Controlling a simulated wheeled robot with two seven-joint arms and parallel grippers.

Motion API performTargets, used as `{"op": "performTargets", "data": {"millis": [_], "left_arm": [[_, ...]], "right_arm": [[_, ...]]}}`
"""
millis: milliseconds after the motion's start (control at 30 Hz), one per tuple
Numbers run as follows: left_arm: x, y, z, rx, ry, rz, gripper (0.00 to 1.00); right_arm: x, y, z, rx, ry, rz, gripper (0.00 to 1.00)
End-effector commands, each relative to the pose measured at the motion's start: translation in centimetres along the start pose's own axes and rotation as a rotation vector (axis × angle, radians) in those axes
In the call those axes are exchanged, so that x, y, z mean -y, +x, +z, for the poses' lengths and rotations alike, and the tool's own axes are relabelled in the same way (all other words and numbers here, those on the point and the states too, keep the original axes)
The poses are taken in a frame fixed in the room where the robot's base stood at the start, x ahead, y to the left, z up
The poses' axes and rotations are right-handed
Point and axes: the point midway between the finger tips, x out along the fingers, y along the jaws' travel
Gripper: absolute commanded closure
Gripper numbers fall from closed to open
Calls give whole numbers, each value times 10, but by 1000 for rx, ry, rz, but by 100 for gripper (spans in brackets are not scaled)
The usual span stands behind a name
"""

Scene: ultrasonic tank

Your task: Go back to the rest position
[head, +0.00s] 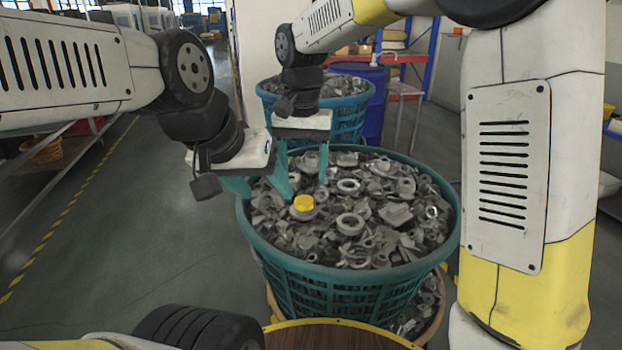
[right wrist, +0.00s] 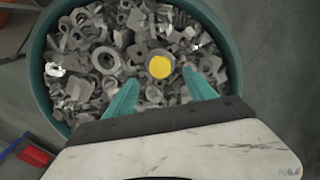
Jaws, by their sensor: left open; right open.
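Both grippers are at the near basket of metal parts. My left gripper (head: 261,187) is open over the basket's left rim, its teal fingers pointing down and partly overlapping the other gripper's in the head view. My right gripper (head: 303,174) is open over the parts; its spread fingers (right wrist: 160,90) also show in the right wrist view. Nothing is seen held in either gripper. A yellow round-topped part (head: 304,203) lies among the grey parts, and in the right wrist view it shows (right wrist: 160,67) just beyond the right fingertips, lined up between them.
The teal basket (head: 340,277) is heaped with grey metal parts. A blue basket (head: 345,119) of parts stands behind it, with a blue drum (head: 372,133) beside. A round wooden top (head: 335,338) is at the front. The floor (head: 150,230) at left is clear.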

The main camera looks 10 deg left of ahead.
Motion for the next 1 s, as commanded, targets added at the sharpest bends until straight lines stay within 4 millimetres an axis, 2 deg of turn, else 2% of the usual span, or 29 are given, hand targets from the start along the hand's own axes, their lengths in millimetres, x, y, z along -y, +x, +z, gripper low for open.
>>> {"op": "performTargets", "data": {"millis": [133,467,567,667,767,900,1000], "left_arm": [[0,0,0,0,0,0,40],[0,0,0,0,0,0,40],[0,0,0,0,0,0,40],[0,0,0,0,0,0,40],[0,0,0,0,0,0,40],[0,0,0,0,0,0,40],[0,0,0,0,0,0,40]], "right_arm": [[0,-12,0,0,0,0,36],[-1,-13,0,1,1,0,36],[-10,-18,1,-7,2,-15,36],[-36,-29,4,-30,1,-58,36],[-76,-43,13,-77,-7,-118,36],[-132,-56,37,-174,-23,-189,36],[-166,-59,59,-254,-35,-220,36]]}}
